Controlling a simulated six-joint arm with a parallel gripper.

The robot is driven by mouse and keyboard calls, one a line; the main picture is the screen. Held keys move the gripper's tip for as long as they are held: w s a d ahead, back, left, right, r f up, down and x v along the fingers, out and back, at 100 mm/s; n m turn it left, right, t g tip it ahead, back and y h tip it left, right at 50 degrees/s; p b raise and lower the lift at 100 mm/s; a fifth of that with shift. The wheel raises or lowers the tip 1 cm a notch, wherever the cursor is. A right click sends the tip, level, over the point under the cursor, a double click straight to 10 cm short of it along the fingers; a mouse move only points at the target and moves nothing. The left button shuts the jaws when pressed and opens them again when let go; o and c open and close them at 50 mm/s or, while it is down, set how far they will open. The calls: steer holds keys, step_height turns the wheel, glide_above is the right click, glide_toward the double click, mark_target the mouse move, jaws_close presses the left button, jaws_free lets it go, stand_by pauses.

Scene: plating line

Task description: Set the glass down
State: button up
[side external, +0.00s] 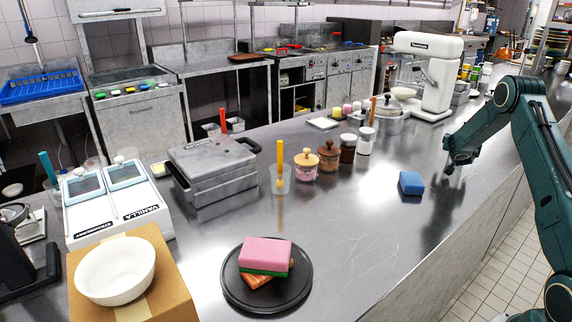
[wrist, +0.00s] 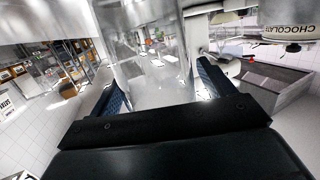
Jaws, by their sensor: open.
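My gripper (side external: 459,163) is over the right part of the steel counter, its fingers low near the surface. In the wrist view my gripper (wrist: 168,88) is open, one dark finger with a blue pad on each side. A clear, see-through shape that looks like the glass (wrist: 148,55) shows between and beyond the fingers. Its edges are faint, and I cannot tell whether the fingers touch it. In the side view I cannot make out a glass at my gripper. A clear cup (side external: 280,184) with an orange-handled tool stands mid-counter.
A blue sponge-like block (side external: 411,183) lies left of my gripper. Jars (side external: 328,157) and a pot (side external: 390,122) stand farther back. A black plate (side external: 237,293) with a pink-topped stack is at the front. The counter's right edge (side external: 455,240) is close; bare steel lies around the block.

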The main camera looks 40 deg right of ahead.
steer(key=shift+r, duration=0.15)
steer(key=v, duration=1.2)
stand_by(0.3)
stand_by(0.5)
steer(key=s+a+r+n+y, duration=0.15)
steer(key=a+r+y, duration=0.35)
steer(key=a, duration=0.7)
steer(key=a+r+n+y, duration=0.2)
steer(key=a+r, duration=0.5)
steer(key=a, duration=0.4)
steer(key=s+a+r+n+y, duration=0.1)
steer(key=s+a+n+y, duration=0.7)
steer(key=s+a, duration=1)
steer(key=a+n, duration=0.2)
steer(key=a, duration=0.2)
steer(key=shift+s+r, duration=0.25)
steer(key=shift+r, duration=0.05)
